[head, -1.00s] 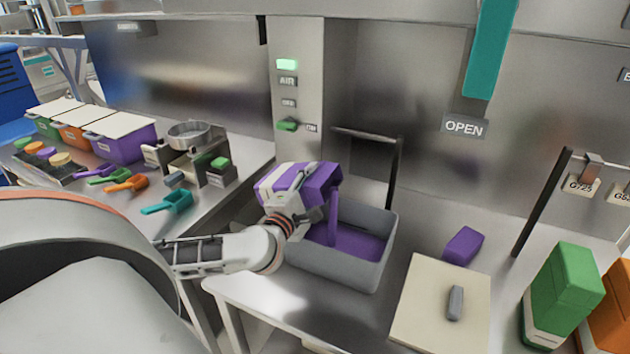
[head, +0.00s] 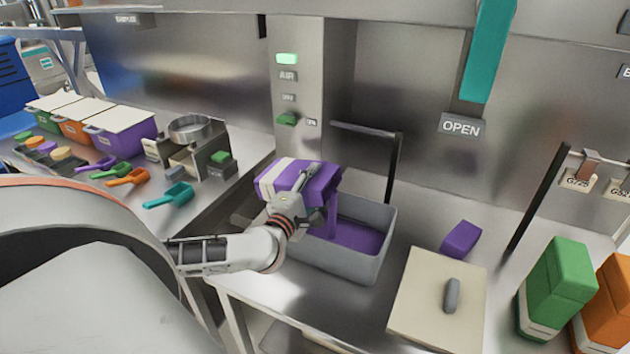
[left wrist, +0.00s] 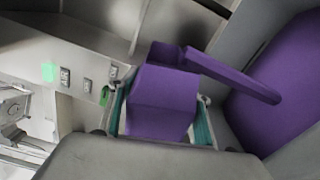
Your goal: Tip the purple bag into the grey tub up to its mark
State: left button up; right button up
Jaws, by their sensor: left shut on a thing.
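The purple bag (head: 322,183) with a pale band is tilted over the left part of the grey tub (head: 352,268). My left gripper (head: 300,192) is shut on the bag. A purple stream (head: 332,222) runs from the bag's mouth down into the tub. Purple contents (head: 362,238) cover the tub's floor. In the left wrist view the bag (left wrist: 162,102) sits between the finger pads, with the stream (left wrist: 235,77) falling to the purple contents (left wrist: 285,85). I cannot make out the tub's mark. My right gripper is not in view.
A cream lid (head: 425,305) with a grey handle lies right of the tub, with a small purple block (head: 461,239) behind it. Green (head: 556,285) and orange (head: 612,300) bags stand at the right. A dark frame (head: 394,165) rises behind the tub. Scoops and bins fill the left bench.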

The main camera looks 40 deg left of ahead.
pick_arm(q)
jog(key=shift+f, duration=0.2)
jog(key=shift+f+m+p, duration=0.2)
jog(key=shift+m+p, duration=0.2)
jog(key=shift+d+f+m, duration=0.1)
jog(key=shift+f+m, duration=0.3)
jog(key=shift+f, duration=0.1)
jog(key=shift+r+n, duration=0.65)
jog(key=shift+n, duration=0.55)
jog(key=shift+r+n, duration=1.1)
jog(key=shift+r, duration=0.95)
